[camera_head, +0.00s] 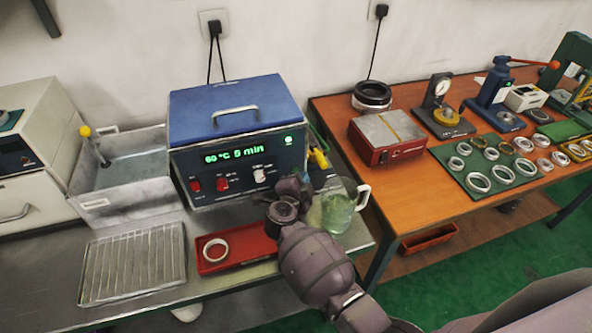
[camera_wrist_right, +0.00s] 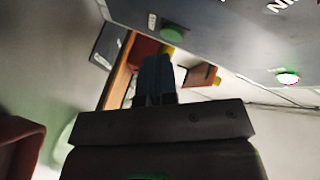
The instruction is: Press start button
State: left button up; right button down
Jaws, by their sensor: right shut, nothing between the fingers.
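The cleaning machine's dark front panel (camera_head: 235,165) carries a green "60°C 5 min" display, two red switches and a pale knob (camera_head: 260,175). A lit green round mark (camera_head: 289,139) is at its upper right. In the right wrist view, the panel (camera_wrist_right: 230,30) shows a green round button (camera_wrist_right: 173,34) and a bright green-white light (camera_wrist_right: 288,78). My right gripper (camera_head: 299,182) is shut and empty in front of the panel's lower right, hiding part of it. Its fingertips (camera_wrist_right: 157,62) appear just below the green button; contact cannot be told. My left gripper is not in view.
A glass beaker (camera_head: 337,208) stands close right of my right gripper. A red tray (camera_head: 235,248) with a ring and a wire rack (camera_head: 133,262) lie in front of the machine. A metal basin (camera_head: 125,180) is left. The wooden table (camera_head: 400,205) holds rings and tools.

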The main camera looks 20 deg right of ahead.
jog(key=shift+s+d+r+p, duration=0.1)
jog(key=shift+s+r+p, duration=0.05)
jog(key=shift+s+p, duration=1.85)
jog(key=shift+s, duration=1)
jog(key=shift+f, duration=0.2)
